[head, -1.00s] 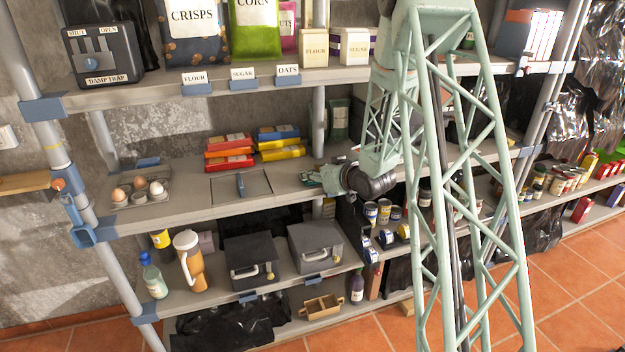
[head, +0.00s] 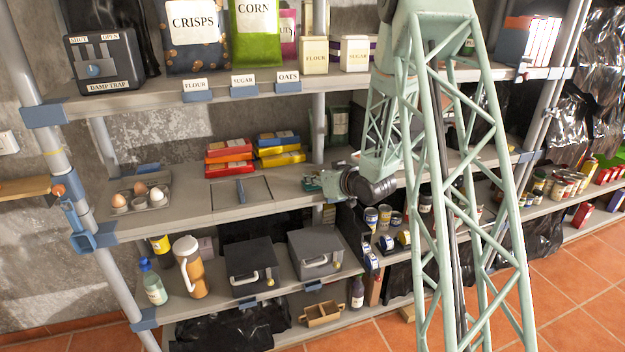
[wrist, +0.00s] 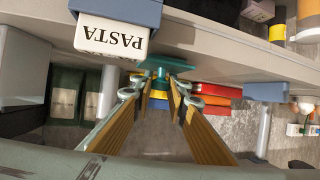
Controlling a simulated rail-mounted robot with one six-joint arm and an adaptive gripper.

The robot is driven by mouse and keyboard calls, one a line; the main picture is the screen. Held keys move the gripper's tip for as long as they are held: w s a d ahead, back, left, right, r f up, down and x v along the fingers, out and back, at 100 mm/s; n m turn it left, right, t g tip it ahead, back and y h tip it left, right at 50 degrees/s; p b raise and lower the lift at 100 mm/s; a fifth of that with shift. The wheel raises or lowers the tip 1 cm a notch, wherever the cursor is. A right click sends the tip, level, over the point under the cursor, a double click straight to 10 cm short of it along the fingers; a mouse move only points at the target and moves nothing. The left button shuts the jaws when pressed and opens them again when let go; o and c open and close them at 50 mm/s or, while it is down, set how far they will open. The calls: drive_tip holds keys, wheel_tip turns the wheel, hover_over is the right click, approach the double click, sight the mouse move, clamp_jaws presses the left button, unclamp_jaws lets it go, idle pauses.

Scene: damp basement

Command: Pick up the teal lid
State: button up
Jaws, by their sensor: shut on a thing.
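The teal lid (wrist: 166,64) shows in the wrist view just beyond my fingertips, edge-on, with a narrow teal stem pointing back between them. My gripper (wrist: 160,84) is shut on this lid, with the fingers on either side of the stem. In the head view my gripper (head: 322,183) is at the right part of the middle shelf, small and partly hidden by my own wrist. A bit of teal at its tip there is the lid (head: 312,183). I cannot tell whether the lid touches anything else.
The middle shelf (head: 190,206) holds an egg tray (head: 157,204), a flat hatch with a handle (head: 241,190) and stacked red and yellow boxes (head: 229,158). A PASTA label (wrist: 114,38) on a shelf edge is close to my fingers in the wrist view. Grey boxes (head: 315,252) stand below.

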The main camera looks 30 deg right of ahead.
drive_tip(key=shift+r+p, duration=0.45)
drive_tip(key=shift+r, duration=1.2)
drive_tip(key=s+r+p, duration=0.1)
drive_tip(key=s, duration=1.5)
drive_tip(key=shift+d+r, duration=0.15)
drive_tip(key=shift+d, duration=0.25)
